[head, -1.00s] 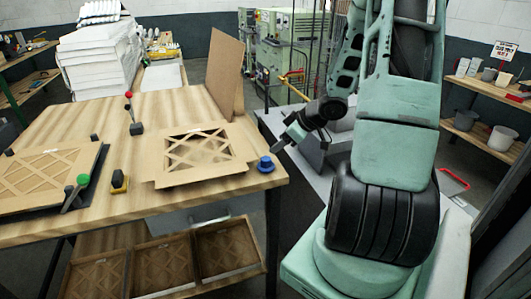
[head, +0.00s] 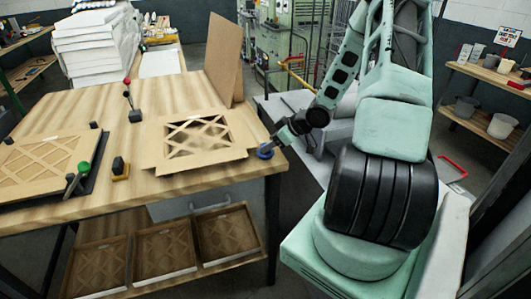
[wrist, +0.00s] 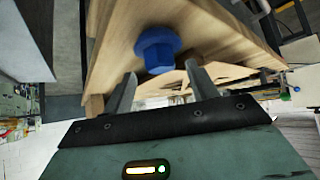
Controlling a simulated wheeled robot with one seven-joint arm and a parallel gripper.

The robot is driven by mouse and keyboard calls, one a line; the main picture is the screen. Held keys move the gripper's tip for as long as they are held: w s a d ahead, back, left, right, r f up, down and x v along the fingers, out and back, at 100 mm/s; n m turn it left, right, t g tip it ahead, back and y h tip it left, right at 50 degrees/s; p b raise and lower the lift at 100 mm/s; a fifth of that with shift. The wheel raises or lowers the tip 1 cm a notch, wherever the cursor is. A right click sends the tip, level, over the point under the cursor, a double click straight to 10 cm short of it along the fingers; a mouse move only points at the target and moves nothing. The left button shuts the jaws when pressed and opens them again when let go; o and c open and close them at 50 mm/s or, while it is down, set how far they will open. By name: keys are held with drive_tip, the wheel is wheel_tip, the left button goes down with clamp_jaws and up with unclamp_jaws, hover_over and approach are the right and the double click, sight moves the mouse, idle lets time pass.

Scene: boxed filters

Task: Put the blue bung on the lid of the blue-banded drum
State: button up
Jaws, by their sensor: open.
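The blue bung (head: 265,153) sits at the right edge of the wooden table, near its corner. My gripper (head: 274,144) is right beside it, coming from the right, and partly covers it in the head view. In the wrist view the bung (wrist: 157,45) lies just beyond my gripper (wrist: 160,76), roughly in line with the gap between the two spread fingers. The fingers are apart with nothing held between them. I cannot tell whether a finger touches the bung. The blue-banded drum is not seen in either view.
The wooden table (head: 115,200) carries a framed filter (head: 195,138) just left of the bung and an upright brown board (head: 225,72). Open filter boxes (head: 165,252) sit below the table.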

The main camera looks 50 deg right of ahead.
sight(264, 144)
drive_tip(key=shift+p+x, duration=0.5)
drive_tip(key=shift+x, duration=2.25)
drive_tip(key=shift+a+r, duration=0.1)
drive_tip(key=shift+r, duration=0.05)
drive_tip(key=c, duration=0.8)
drive_tip(key=shift+r+b, duration=0.1)
drive_tip(key=shift+b, duration=0.2)
